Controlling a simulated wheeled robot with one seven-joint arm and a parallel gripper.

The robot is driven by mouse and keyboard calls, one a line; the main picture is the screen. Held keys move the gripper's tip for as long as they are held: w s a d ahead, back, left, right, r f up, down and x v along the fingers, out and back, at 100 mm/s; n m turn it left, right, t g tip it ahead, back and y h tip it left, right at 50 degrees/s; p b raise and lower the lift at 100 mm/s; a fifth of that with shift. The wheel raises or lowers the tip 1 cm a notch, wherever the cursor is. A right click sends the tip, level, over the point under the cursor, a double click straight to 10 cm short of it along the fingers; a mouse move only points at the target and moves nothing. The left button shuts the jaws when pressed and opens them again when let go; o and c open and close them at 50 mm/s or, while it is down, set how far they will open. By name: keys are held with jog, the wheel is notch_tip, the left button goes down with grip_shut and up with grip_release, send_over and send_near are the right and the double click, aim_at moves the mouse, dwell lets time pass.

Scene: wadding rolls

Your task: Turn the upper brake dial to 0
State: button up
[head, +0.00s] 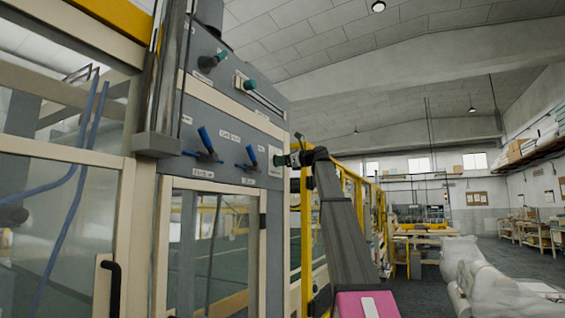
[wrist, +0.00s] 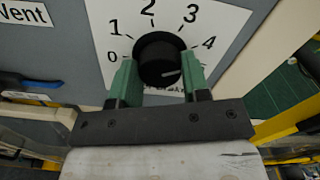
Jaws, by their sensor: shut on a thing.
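The dial is a round black knob (wrist: 158,48) on a white plate (wrist: 108,24). The numbers 0, 1, 2, 3 and 4 show in an arc from left to right, and the lettering below is mostly hidden. A pale mark on the knob points to the right, on the side of the 4; I cannot read its exact value. My gripper (wrist: 160,66) has its green fingers shut on the knob's left and right sides. In the head view my gripper (head: 289,160) is against the white plate (head: 275,173) at the grey panel's right edge, largely hiding the knob.
Two blue levers (head: 206,141) (head: 251,155) stick out of the panel left of the dial. A dark green-tipped handle (head: 207,63) and a green knob on a slot (head: 250,85) sit higher. Yellow railings (head: 346,190) stand behind my arm. Wrapped rolls (head: 490,285) lie at lower right.

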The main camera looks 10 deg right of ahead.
jog(key=shift+n, duration=0.3)
jog(key=shift+f+n, duration=0.1)
jog(key=shift+n, duration=15.4)
jog(key=o, duration=0.9)
